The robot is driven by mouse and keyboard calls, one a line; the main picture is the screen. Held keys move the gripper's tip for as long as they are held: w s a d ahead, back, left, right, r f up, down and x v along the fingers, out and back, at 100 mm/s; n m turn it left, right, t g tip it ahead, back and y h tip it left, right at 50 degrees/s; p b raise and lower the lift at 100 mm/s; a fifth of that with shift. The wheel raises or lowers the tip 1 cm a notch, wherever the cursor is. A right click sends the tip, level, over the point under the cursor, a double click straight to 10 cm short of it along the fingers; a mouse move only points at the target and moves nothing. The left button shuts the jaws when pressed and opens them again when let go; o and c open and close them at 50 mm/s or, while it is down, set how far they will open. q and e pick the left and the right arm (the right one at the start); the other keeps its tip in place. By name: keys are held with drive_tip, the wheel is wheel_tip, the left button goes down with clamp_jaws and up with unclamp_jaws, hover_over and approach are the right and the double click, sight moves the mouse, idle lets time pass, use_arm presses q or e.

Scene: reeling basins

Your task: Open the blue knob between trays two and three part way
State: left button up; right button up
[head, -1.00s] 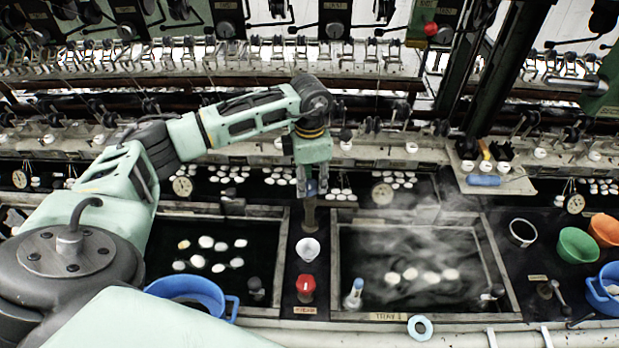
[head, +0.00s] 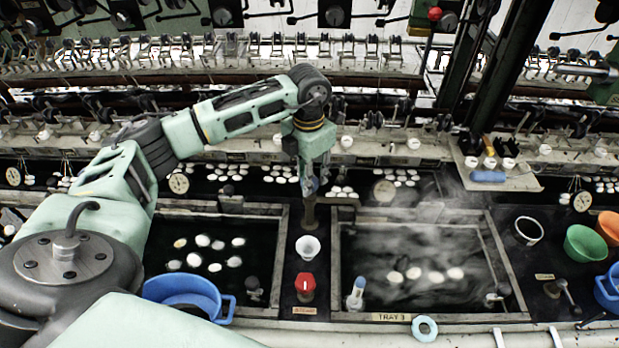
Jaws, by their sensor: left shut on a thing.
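The blue knob (head: 312,187) sits on top of a dark upright valve post on the strip between two basins. My left arm comes in from the left and bends down over it. My left gripper (head: 310,184) points straight down and is shut on the blue knob, whose surface is mostly hidden by the fingers. The basin to the right bears the label TRAY 3 (head: 391,317), and steam drifts over its dark water. The basin to the left (head: 268,308) holds several white cocoons. My right gripper is not in view.
On the strip below the knob stand a white cup (head: 308,247) and a red knob (head: 305,284). A blue basin (head: 188,293) is at the lower left. Green (head: 584,243) and orange bowls stand at the right. Reeling machinery runs across the back.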

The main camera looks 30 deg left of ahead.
use_arm(q)
drive_tip(key=shift+w+a+r+n+b, duration=0.1)
drive_tip(key=shift+a+n+b, duration=0.05)
drive_tip(key=shift+n, duration=0.35)
drive_tip(key=shift+a+r+n+b, duration=0.1)
drive_tip(key=shift+n+b, duration=0.05)
drive_tip(key=shift+n, duration=0.35)
drive_tip(key=o, duration=1)
drive_tip(key=shift+a, duration=0.15)
drive_tip(key=shift+f, duration=0.1)
drive_tip(key=shift+d, duration=0.2)
wheel_tip(320, 180, up, 12)
